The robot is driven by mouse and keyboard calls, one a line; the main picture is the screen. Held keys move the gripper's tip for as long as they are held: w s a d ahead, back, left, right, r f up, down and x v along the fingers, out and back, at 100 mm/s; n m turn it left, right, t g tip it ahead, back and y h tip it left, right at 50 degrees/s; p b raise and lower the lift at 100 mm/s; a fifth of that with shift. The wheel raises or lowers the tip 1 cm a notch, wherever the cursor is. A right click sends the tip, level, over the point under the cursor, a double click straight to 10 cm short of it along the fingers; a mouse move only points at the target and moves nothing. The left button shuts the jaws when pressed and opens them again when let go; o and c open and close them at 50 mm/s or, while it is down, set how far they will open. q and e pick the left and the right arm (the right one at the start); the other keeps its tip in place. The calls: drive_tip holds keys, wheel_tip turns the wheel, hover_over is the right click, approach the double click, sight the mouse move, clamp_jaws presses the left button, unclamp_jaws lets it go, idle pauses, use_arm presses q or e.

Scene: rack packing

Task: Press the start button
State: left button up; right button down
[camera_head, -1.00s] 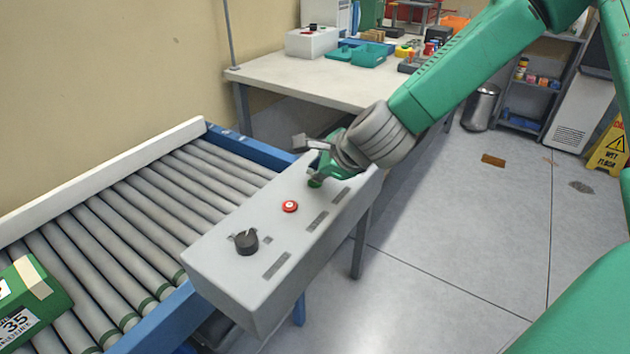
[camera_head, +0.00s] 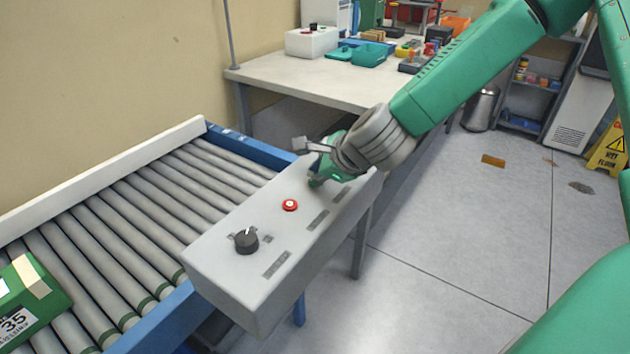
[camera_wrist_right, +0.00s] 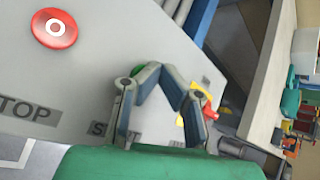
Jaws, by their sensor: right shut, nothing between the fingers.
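A grey control box (camera_head: 225,275) stands at the end of the roller conveyor. My right gripper (camera_head: 316,180) is shut and empty, low over the box's far end. In the right wrist view its fingers (camera_wrist_right: 160,70) meet in a point. A green button (camera_wrist_right: 138,70) shows partly behind one finger, beside a label starting with "S" that the gripper partly covers. Whether the fingertips touch the button, I cannot tell. A red button (camera_head: 290,205) sits mid-box; it also shows in the wrist view (camera_wrist_right: 54,28) near a label reading "TOP". My left gripper is not in view.
A black knob (camera_head: 246,241) is on the near part of the box. The roller conveyor (camera_head: 130,215) carries a green package (camera_head: 32,300) at the left. A worktable (camera_head: 300,80) with several items stands behind.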

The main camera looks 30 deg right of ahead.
drive_tip(key=shift+f+b, duration=0.3)
drive_tip(key=shift+f, duration=0.05)
idle(0.6)
drive_tip(key=shift+r, duration=0.1)
drive_tip(key=shift+r+p, duration=0.7)
drive_tip(key=shift+p, duration=0.1)
wheel_tip(320, 180, up, 5)
drive_tip(key=p, duration=0.4)
drive_tip(key=shift+r+p, duration=0.1)
drive_tip(key=shift+p, duration=0.3)
